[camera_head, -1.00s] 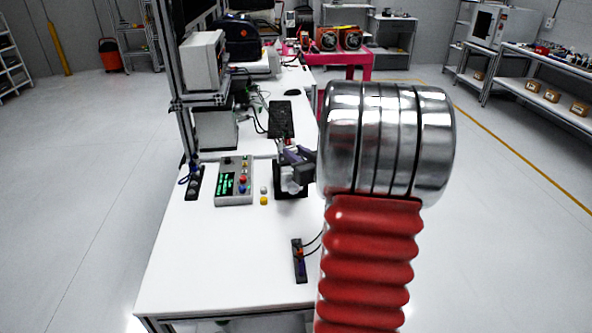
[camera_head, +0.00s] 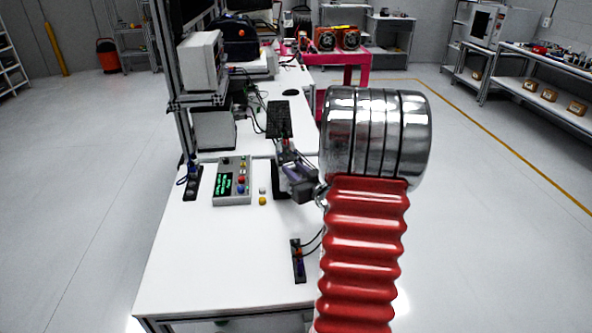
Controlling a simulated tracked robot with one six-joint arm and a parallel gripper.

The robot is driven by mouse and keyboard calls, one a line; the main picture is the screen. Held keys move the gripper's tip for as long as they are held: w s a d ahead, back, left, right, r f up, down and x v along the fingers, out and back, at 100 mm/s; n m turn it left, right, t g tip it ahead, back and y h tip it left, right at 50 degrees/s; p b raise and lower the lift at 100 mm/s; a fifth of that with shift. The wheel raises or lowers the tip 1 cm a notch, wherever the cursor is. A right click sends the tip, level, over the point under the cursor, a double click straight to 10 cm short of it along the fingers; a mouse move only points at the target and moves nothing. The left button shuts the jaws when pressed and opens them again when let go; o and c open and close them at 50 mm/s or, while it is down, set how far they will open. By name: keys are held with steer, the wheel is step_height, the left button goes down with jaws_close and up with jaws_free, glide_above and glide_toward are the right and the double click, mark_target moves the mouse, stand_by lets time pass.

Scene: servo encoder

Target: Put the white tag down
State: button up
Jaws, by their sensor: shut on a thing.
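My gripper (camera_head: 288,164) is small and partly hidden in the picture, at the left of my red and silver arm. It is over the white table (camera_head: 215,270), in front of a dark keyboard-like panel (camera_head: 279,118). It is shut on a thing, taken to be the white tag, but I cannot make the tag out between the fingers. A black stand (camera_head: 278,182) is just below and left of the gripper; I cannot tell whether they touch.
A grey control box (camera_head: 232,181) with a green display stands left of the gripper. A small white round piece (camera_head: 262,190) and a yellow one (camera_head: 262,201) lie beside it. A dark wired module (camera_head: 298,262) lies nearer me. The table's front left is clear.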

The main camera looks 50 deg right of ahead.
steer(key=shift+f, duration=0.3)
steer(key=o, duration=1)
steer(key=shift+a+f, duration=0.1)
steer(key=shift+f, duration=0.1)
steer(key=shift+s+a+r, duration=0.1)
steer(key=shift+s+r, duration=0.2)
steer(key=v, duration=1.1)
steer(key=shift+s+r, duration=0.2)
steer(key=shift+r, duration=0.2)
